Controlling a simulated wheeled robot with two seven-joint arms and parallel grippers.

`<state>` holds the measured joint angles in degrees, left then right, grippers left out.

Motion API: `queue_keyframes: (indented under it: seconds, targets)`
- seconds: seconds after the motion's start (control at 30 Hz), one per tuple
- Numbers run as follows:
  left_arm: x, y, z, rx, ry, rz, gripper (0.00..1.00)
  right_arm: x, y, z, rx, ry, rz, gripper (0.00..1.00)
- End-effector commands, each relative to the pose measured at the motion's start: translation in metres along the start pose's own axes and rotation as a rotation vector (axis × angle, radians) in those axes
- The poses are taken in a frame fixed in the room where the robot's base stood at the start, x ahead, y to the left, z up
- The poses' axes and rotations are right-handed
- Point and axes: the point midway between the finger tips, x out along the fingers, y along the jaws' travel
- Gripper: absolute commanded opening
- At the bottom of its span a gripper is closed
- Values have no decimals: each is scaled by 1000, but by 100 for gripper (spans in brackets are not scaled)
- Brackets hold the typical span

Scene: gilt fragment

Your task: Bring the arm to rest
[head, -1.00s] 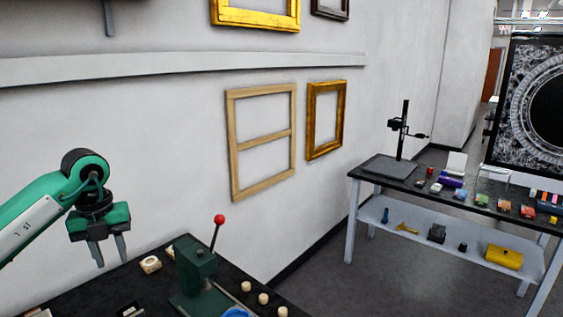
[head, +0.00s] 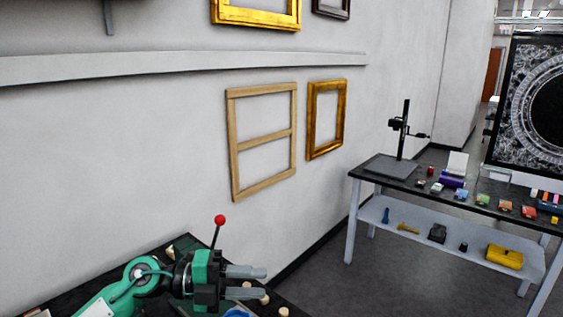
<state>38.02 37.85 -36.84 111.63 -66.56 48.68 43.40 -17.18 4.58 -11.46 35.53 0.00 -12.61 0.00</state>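My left arm comes in at the lower left, low over the dark table. My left gripper (head: 258,282) points to the right, with its two grey fingers apart and nothing between them. It is in front of the dark green press with a red ball on its lever (head: 219,219), and hides most of the press body. My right gripper is not in the head view.
The dark table (head: 158,258) carries small pale pieces (head: 283,311) and a blue round item (head: 236,313) near the gripper. A second table (head: 366,180) with a black stand (head: 404,135) is at the right, across open floor. Frames (head: 263,140) hang on the wall.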

Motion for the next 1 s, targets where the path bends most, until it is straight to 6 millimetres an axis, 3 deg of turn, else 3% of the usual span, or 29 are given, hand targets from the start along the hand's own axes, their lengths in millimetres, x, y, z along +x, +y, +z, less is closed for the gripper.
queue_keyframes:
  seconds: [0.13,0.27,0.37,0.47,0.57,0.77,0.87,1.0]
  targets:
    - [7,-23,-7,-102,-105,-325,33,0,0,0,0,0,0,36]
    - [-7,-33,1,-225,-255,-566,33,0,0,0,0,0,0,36]
    - [-26,-28,11,-340,-398,-718,33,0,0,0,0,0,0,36]
    - [-50,-10,21,-475,-561,-836,33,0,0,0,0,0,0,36]
    - [-74,20,28,-626,-738,-917,33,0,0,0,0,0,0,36]
    - [-120,110,18,-967,-1111,-952,33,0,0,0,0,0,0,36]
    - [-136,164,-4,-1154,-1294,-903,33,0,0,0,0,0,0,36]
    - [-151,234,-53,-1419,-1520,-760,33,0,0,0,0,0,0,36]
